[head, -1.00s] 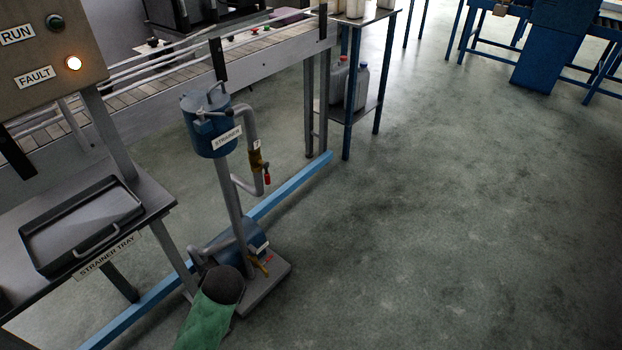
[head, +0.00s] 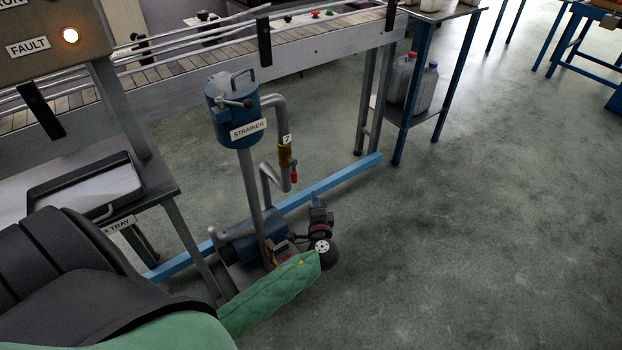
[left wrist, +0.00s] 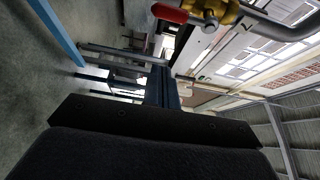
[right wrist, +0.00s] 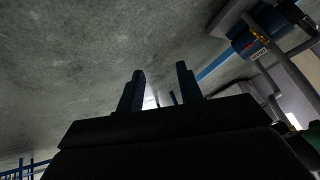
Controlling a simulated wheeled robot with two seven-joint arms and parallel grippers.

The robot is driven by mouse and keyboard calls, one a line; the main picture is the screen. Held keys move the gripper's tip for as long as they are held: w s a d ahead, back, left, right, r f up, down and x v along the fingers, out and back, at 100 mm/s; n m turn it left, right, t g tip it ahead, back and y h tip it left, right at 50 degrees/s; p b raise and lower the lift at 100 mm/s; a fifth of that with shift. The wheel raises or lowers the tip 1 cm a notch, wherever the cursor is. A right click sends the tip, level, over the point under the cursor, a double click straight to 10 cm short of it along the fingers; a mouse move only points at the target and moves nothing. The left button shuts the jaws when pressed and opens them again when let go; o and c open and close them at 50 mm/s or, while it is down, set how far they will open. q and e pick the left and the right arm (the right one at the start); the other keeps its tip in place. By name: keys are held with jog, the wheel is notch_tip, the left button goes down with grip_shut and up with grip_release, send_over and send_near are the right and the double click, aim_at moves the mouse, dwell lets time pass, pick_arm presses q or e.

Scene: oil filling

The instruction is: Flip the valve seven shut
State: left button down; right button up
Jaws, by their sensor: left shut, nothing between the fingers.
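Valve seven (head: 285,156) is a brass valve on the grey pipe beside the strainer, below a small "7" label (head: 286,139). Its red handle (head: 294,173) hangs down, roughly along the pipe. My left gripper (head: 316,198) is shut and empty, pointing up, a little below and right of the handle in the head view, apart from it. In the left wrist view, the brass body (left wrist: 212,10) and red handle (left wrist: 170,13) show at the top edge, above the closed fingers (left wrist: 160,72). My right gripper (right wrist: 160,78) is open and empty in the right wrist view.
The blue strainer pot (head: 232,105) stands on a post left of the valve. A blue pump (head: 235,238) sits at its base. A blue floor rail (head: 340,178) runs behind, below the conveyor (head: 330,42). Floor to the right is clear.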

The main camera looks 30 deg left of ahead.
aim_at(294, 172)
pick_arm(q)
jog(key=shift+w+d+f, duration=0.1)
jog(key=shift+w, duration=0.05)
pick_arm(e)
jog(key=shift+w, duration=0.2)
jog(key=shift+r, duration=0.1)
